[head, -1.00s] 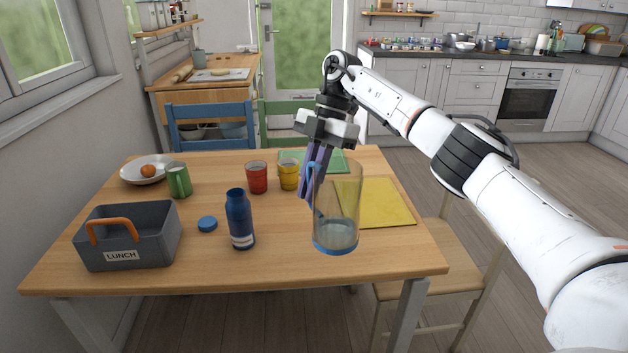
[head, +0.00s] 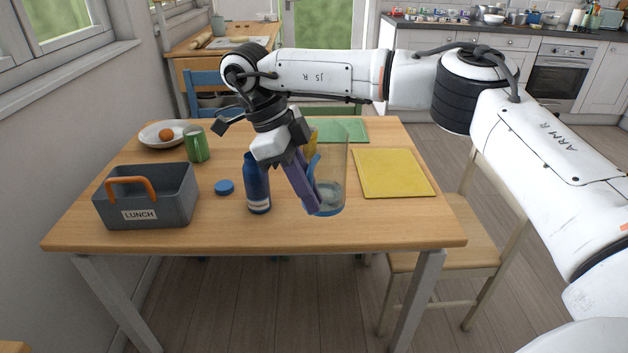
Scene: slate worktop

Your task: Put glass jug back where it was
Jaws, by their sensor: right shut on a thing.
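The glass jug (head: 334,184) is clear, with a bluish base and a blue part at its left side. It appears upright over the middle front of the wooden table. My right gripper (head: 308,190) reaches down at the jug's left side and is shut on it. I cannot tell whether the jug's base touches the table. My left gripper is not in view.
A blue bottle (head: 257,184) stands close left of the jug, with a blue cap (head: 224,187) beside it. A grey lunch box (head: 170,204), green cup (head: 196,145) and plate (head: 152,136) are left. A yellow mat (head: 392,173) lies right; a green mat (head: 343,128) lies behind. A yellow cup (head: 312,140) is partly hidden.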

